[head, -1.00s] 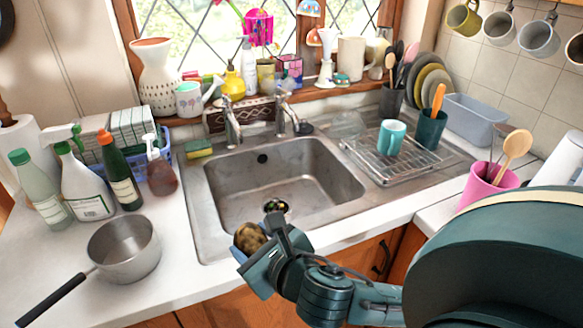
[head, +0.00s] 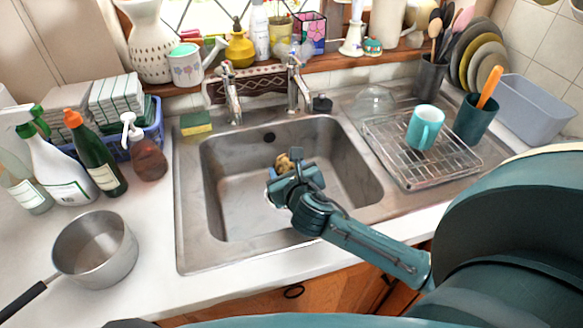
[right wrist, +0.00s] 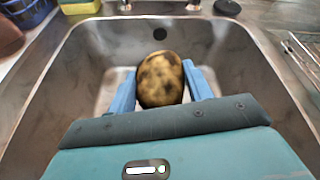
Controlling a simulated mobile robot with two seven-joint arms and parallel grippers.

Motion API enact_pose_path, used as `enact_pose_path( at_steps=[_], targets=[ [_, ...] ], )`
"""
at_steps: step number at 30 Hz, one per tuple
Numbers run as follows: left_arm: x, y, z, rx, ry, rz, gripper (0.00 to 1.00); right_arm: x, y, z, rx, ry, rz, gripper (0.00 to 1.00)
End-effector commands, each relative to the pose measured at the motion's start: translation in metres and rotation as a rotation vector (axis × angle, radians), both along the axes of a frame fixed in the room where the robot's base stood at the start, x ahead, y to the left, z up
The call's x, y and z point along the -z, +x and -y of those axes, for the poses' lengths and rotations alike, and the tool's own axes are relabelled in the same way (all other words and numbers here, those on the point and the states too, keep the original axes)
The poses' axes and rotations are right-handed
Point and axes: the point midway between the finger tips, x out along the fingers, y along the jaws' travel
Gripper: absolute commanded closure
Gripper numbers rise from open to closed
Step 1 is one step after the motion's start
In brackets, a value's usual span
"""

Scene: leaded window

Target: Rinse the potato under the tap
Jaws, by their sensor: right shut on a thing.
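The potato (head: 283,162) is brown with dark patches. It shows clearly in the right wrist view (right wrist: 160,79), between the two blue fingers. My right gripper (head: 277,172) is shut on it and holds it over the steel sink basin (head: 240,205). Two silver taps stand behind the basin: a left tap (head: 232,95) and a right tap (head: 295,85). The potato is in front of both taps and apart from them. I see no running water. My left gripper is in neither view.
A wire rack (head: 405,165) with a teal mug (head: 425,127) stands right of the basin. A sponge (head: 196,123) lies at the back left rim. Several bottles and a saucepan (head: 95,248) stand on the left counter. The basin around the gripper is free.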

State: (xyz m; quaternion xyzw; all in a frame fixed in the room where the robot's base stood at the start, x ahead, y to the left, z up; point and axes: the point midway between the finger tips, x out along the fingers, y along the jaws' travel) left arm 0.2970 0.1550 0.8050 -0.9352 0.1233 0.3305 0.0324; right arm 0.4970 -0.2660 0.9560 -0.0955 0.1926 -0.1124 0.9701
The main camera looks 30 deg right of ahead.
Motion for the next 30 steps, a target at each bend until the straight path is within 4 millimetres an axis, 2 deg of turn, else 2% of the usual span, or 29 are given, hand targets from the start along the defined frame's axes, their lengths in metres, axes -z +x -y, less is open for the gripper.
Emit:
enact_pose_path(
  at_steps=[3,6,14,25,30],
  targets=[
    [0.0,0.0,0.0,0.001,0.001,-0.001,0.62,0.022,0.014,0.012,0.045,0.007,-0.013,0.74],
    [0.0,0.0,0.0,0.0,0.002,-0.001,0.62,0.032,0.019,0.018,0.063,0.009,-0.019,0.74],
    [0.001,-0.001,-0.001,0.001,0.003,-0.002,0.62,0.037,0.029,0.031,0.067,0.007,-0.02,0.74],
    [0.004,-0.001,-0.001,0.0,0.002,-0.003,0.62,0.044,0.052,0.059,0.068,0.008,-0.021,0.74],
    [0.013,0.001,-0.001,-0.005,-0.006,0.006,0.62,0.051,0.063,0.072,0.065,0.007,-0.02,0.74]
  ],
)
